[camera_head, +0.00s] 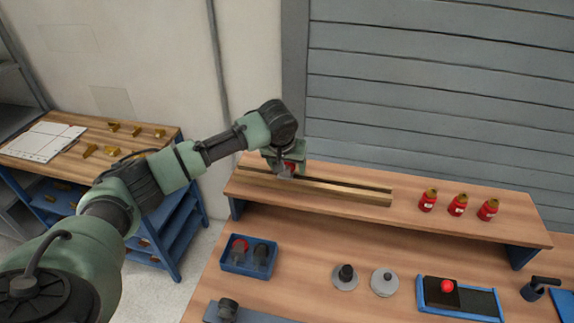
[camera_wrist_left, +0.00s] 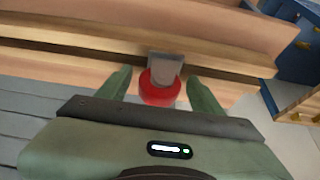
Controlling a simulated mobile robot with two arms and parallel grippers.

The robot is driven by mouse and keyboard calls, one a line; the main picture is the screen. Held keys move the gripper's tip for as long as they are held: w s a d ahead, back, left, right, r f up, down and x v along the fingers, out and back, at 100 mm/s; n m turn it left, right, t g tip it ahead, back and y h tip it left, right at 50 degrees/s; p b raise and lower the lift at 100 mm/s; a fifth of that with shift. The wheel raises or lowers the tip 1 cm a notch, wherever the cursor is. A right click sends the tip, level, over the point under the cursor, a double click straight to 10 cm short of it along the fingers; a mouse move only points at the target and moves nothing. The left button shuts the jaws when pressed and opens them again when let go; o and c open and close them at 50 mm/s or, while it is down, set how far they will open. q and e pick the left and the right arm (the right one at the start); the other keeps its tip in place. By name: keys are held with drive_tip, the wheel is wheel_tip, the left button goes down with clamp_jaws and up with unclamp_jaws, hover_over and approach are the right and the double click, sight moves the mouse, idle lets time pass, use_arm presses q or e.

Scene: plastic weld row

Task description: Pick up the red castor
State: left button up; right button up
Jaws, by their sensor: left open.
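The red castor, a red wheel with a grey bracket, sits at the wooden rail on the raised shelf. In the left wrist view its red wheel (camera_wrist_left: 158,92) lies between my two green fingers, with a visible gap on each side. In the head view the castor (camera_head: 291,169) is partly hidden behind my left gripper (camera_head: 284,161). My left gripper is open around it, and it also shows in the left wrist view (camera_wrist_left: 157,80). My right gripper does not show.
The wooden rail (camera_head: 340,190) runs along the shelf. Several red bottles, one of them here (camera_head: 458,206), stand at its right. Below are a blue tray (camera_head: 233,268) with a red and a dark part, grey discs (camera_head: 384,283) and a red button box (camera_head: 440,293).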

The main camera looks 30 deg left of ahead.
use_arm(q)
clamp_jaws()
